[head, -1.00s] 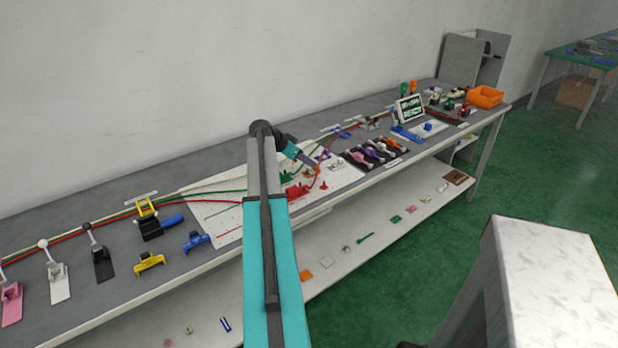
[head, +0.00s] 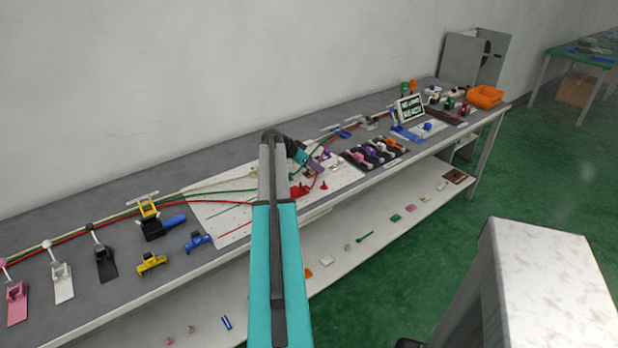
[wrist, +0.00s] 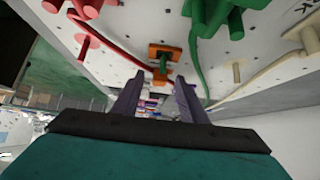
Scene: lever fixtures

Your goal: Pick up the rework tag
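In the wrist view, a small orange tag-like piece (wrist: 153,49), possibly the rework tag, is at the white pegboard (wrist: 125,30) with a green peg at its middle. I cannot read any marking on it. In the head view my gripper (head: 318,164) is over the white board on the bench, and the orange piece cannot be made out there.
Red, green and cream cords run across the board; a red cord (wrist: 120,45) and a green cord (wrist: 196,60) pass either side of the orange piece. A rack of coloured levers (head: 372,152) stands to the right on the grey bench.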

